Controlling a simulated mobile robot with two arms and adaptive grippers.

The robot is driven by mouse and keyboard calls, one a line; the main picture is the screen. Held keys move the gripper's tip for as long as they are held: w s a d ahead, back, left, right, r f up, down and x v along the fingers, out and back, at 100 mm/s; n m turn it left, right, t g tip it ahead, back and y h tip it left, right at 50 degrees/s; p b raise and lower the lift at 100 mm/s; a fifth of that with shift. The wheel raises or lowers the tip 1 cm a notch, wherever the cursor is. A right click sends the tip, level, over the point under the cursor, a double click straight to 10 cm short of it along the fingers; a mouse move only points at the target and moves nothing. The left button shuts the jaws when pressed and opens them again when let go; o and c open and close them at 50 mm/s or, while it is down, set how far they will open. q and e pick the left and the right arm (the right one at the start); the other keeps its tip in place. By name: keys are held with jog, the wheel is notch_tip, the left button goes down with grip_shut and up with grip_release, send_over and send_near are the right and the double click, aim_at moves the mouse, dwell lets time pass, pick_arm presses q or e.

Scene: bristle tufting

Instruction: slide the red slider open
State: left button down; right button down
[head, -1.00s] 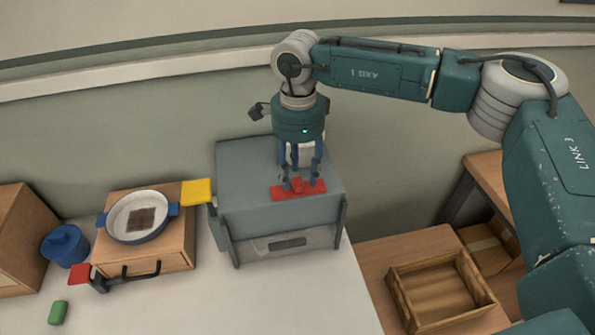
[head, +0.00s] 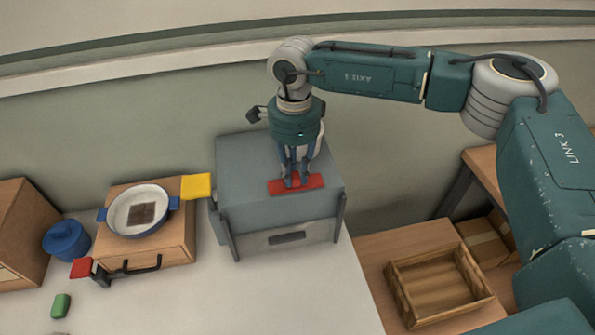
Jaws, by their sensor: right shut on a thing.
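The red slider (head: 315,182) is a flat red bar on top of the grey box (head: 242,180), near its front edge. My right gripper (head: 296,184) points straight down from above, with its fingers close together on the middle of the slider. It is shut on the slider's raised part, which the fingers mostly hide. My left gripper is not in view.
Left of the grey box, a wooden box (head: 178,240) carries a white and blue pan (head: 125,216). A yellow block (head: 196,187), a blue pot (head: 66,242) and a green piece (head: 60,306) are nearby. A wooden crate (head: 410,316) stands lower right.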

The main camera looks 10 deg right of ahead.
jog(key=a+b, duration=0.4)
jog(key=a, duration=0.7)
jog(key=shift+f, duration=0.1)
jog(key=shift+s+d, duration=0.1)
jog(key=c, duration=1.6)
grip_release()
jog(key=shift+o, duration=0.6)
jog(key=shift+a, duration=0.2)
jog(key=shift+d, duration=0.1)
notch_tip(320, 180, up, 12)
